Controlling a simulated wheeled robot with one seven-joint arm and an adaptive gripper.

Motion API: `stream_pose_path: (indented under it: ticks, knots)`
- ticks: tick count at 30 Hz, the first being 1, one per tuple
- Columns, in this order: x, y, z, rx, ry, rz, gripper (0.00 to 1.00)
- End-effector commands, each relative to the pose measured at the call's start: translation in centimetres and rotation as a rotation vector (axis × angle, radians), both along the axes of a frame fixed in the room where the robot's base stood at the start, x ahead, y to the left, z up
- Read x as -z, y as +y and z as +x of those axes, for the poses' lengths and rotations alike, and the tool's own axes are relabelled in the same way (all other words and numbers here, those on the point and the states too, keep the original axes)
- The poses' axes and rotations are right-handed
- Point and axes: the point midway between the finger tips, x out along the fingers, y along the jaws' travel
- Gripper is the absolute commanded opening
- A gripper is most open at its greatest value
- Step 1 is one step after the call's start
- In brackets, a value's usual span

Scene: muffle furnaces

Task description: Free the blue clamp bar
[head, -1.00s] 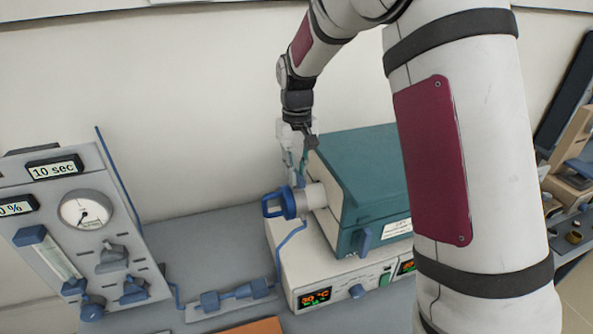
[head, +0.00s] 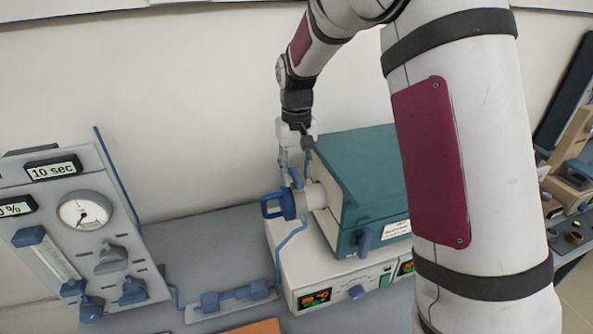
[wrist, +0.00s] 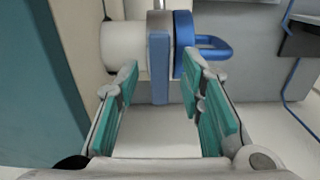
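The blue clamp bar (wrist: 159,68) is a flat upright strip at the joint between a white tube (wrist: 122,46) and a blue end cap with a loop handle (wrist: 212,46). In the head view the bar (head: 297,178) shows small above the cap (head: 278,204) at the furnace's left side. My gripper (wrist: 160,78) is open with teal pads. The bar's lower end appears between the fingertips, with gaps visible on both sides. In the head view my gripper (head: 298,163) points down just above the bar, its fingers partly blurred into the background.
The teal furnace (head: 362,165) stands right of the bar on a white base with displays (head: 316,298). A blue hose (head: 279,258) runs from the cap to a fitting on the bench. A gauge panel (head: 84,211) stands left. The wall is close behind.

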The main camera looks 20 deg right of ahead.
Motion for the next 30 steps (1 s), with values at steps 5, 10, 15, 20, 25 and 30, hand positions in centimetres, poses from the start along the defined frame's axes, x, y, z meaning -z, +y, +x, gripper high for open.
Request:
stream_pose_path:
  ticks: [5,10,15,20,25,30]
  knots:
    - [0.0,0.0,0.0,-0.001,0.002,0.000,0.35]
    - [-1.0,0.0,0.0,-0.001,0.000,0.000,0.35]
    - [-4.0,0.0,0.0,-0.001,-0.003,0.000,0.35]
    - [-7.3,0.0,0.0,-0.001,-0.003,0.000,0.35]
    - [-10.1,0.0,0.0,0.000,-0.001,0.000,0.35]
    - [-11.7,0.0,0.0,0.000,-0.001,0.000,0.35]
